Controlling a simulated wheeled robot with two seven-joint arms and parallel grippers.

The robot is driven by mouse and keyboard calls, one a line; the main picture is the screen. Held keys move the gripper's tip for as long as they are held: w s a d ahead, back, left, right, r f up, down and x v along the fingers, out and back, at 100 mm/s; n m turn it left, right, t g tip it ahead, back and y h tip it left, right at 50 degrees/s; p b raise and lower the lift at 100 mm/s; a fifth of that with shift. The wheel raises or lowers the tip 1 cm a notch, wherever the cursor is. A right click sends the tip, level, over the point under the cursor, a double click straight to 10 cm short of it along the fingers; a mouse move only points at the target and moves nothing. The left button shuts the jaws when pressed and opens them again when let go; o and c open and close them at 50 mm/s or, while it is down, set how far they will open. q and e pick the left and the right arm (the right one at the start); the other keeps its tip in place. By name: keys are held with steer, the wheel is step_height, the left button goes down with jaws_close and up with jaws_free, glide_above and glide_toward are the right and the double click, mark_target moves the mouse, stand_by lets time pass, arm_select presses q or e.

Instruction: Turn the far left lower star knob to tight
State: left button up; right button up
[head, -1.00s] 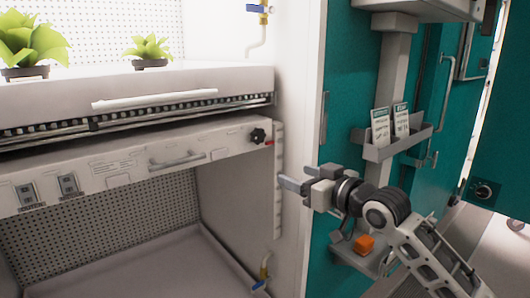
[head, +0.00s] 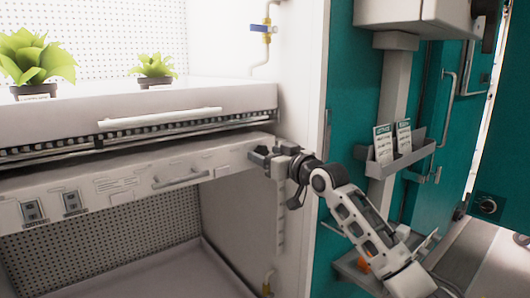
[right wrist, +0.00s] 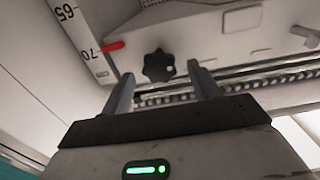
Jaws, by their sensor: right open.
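The black star knob (right wrist: 158,66) shows in the right wrist view on the front of a pale shelf panel. It lies between and beyond my two fingertips, with no clear contact visible. A red pointer (right wrist: 116,46) sits just left of it, by a scale strip marked 65 and 70 (right wrist: 85,40). In the head view my right gripper (head: 264,156) is at the right end of the shelf's front panel and mostly covers the knob. My right gripper is open with nothing between its fingers. My left gripper is out of view.
Above the panel is a shelf tray (head: 60,112) with two potted plants. A grey bar handle (head: 182,177) and switches (head: 70,202) are on the panel. The chamber's white side wall (head: 296,90) stands close right of the gripper. A holder with cards (head: 402,160) hangs further right.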

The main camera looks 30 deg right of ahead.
steer(key=shift+w+a, duration=0.1)
steer(key=shift+w, duration=0.6)
steer(key=c, duration=1)
steer(key=shift+o, duration=0.2)
